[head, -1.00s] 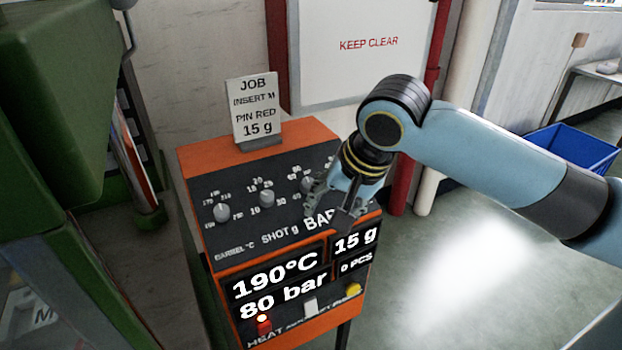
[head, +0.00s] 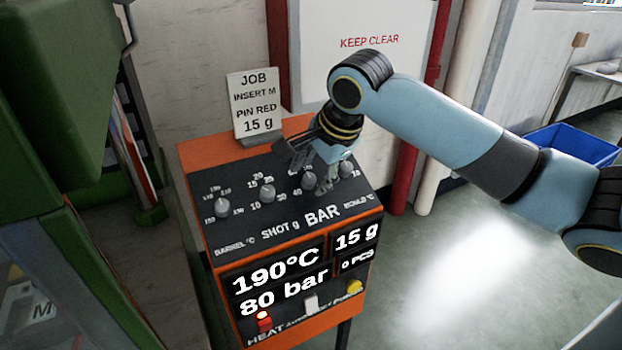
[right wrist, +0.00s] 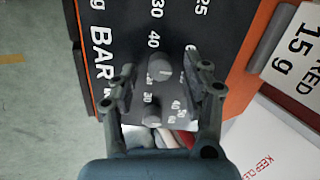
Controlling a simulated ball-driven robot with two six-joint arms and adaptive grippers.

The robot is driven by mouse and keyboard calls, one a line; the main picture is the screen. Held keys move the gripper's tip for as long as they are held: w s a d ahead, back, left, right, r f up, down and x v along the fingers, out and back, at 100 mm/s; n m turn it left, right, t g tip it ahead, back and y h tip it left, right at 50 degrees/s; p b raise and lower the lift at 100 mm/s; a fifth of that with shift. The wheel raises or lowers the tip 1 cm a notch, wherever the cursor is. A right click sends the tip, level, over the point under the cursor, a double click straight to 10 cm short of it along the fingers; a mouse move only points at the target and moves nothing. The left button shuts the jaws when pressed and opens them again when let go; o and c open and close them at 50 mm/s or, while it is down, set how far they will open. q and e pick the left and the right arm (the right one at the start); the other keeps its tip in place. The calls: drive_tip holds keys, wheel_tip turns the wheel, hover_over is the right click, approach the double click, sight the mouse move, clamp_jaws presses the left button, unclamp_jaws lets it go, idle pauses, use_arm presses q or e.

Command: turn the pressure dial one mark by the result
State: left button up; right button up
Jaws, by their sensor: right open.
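The pressure dial (head: 308,181) is a grey knob above the BAR label on the sloping black panel (head: 240,225) of the orange machine. My right gripper (head: 306,168) is over this part of the panel, with its fingers spread. In the right wrist view the pressure dial (right wrist: 160,68) shows between the two open fingertips (right wrist: 162,67); I cannot tell whether either finger touches it. The fingers hide part of its scale. The display (head: 283,288) reads 190°C, 80 bar, 15 g and 0 PCS. My left gripper is not in view.
The shot dial (head: 267,193) and barrel dial (head: 222,207) stand to the left, the mould dial (head: 345,170) close on the right. A job card (head: 255,104) stands behind the panel. Green machinery (head: 60,100) is at left; a blue bin (head: 575,146) is on the floor.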

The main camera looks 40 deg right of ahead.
drive_tip(key=shift+w+f, duration=0.3)
drive_tip(key=shift+f, duration=0.3)
clamp_jaws()
drive_tip(key=shift+r+p, duration=0.15)
drive_tip(key=shift+p, duration=0.2)
drive_tip(key=n+p, duration=0.5)
drive_tip(key=p, duration=0.3)
drive_tip(key=shift+r+p, duration=0.1)
drive_tip(key=shift+p, duration=0.2)
drive_tip(key=shift+n+g+p, duration=0.3)
drive_tip(key=shift+n+p, duration=0.8)
drive_tip(key=shift+n, duration=0.2)
drive_tip(key=shift+f, duration=0.2)
